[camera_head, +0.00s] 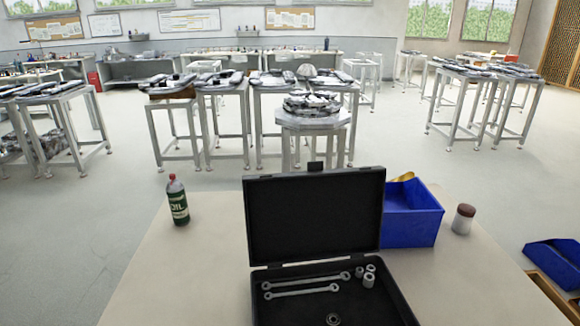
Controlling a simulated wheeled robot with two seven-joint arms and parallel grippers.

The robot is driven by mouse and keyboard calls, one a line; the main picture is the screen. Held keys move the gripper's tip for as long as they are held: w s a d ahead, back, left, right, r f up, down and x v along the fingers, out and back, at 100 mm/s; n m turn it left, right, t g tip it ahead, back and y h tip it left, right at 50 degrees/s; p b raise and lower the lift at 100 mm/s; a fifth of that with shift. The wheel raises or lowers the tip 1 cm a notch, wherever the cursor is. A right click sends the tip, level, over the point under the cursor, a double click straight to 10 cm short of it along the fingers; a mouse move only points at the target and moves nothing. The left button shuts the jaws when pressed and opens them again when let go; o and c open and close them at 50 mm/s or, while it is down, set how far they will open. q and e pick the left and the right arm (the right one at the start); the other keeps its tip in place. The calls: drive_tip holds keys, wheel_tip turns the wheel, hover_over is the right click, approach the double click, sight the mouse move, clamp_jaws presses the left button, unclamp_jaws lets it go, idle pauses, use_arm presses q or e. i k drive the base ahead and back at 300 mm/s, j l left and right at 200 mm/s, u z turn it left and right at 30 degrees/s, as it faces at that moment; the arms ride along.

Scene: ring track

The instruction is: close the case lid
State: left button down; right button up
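A black case (395,306) lies open on the near table. Its lid (314,213) stands up, leaning slightly back from the hinge at the case's far edge. Inside the case lie two wrenches (306,285), several metal sockets (369,277) and a small ring-shaped part (333,319). The case's near edge is cut off by the bottom of the picture. Neither of my grippers is in view.
A green oil bottle (177,200) stands left of the case. A blue bin (412,218) holding something yellow stands behind the lid's right side, with a red-capped jar (463,219) beside it.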

sight(317, 213)
drive_tip(key=i+l+u, duration=0.15)
drive_tip(key=l, duration=0.25)
drive_tip(key=i+l+u, duration=0.1)
drive_tip(key=l, duration=0.3)
drive_tip(key=i+l+u, duration=0.15)
drive_tip(key=l, duration=0.3)
